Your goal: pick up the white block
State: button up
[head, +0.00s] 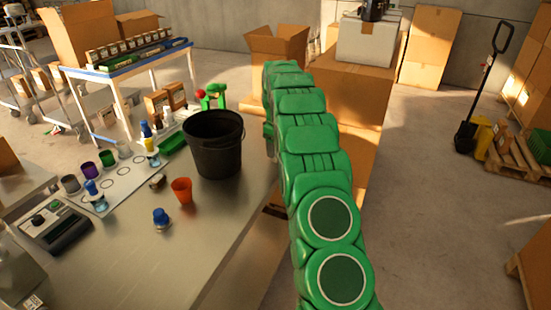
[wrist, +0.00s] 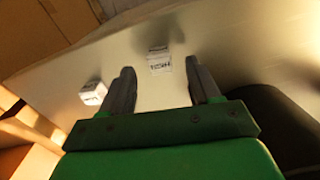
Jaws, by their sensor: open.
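In the wrist view, a small white block (wrist: 159,61) with dark print on its near face sits on the pale metal table top. It lies ahead of my gripper (wrist: 160,72), between the lines of the two fingers and apart from them. The fingers are spread with nothing between them. A second white block-like item (wrist: 93,93), also with print, lies left of the left finger. I cannot tell which of the two the task means. In the head view neither white item can be made out, and my green arm hides part of the table's right side.
A black bucket (head: 213,145) stands on the table (head: 205,230) left of my arm. It seems to be the dark shape (wrist: 280,115) right of my gripper. An orange cup (head: 182,190) and blue-topped item (head: 161,218) stand nearer. Cardboard boxes (head: 345,95) stand beyond.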

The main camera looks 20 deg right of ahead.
notch_tip(320, 180, down, 3)
jog(key=shift+f, duration=0.2)
jog(key=shift+c, duration=0.2)
jog(key=c, duration=1.1)
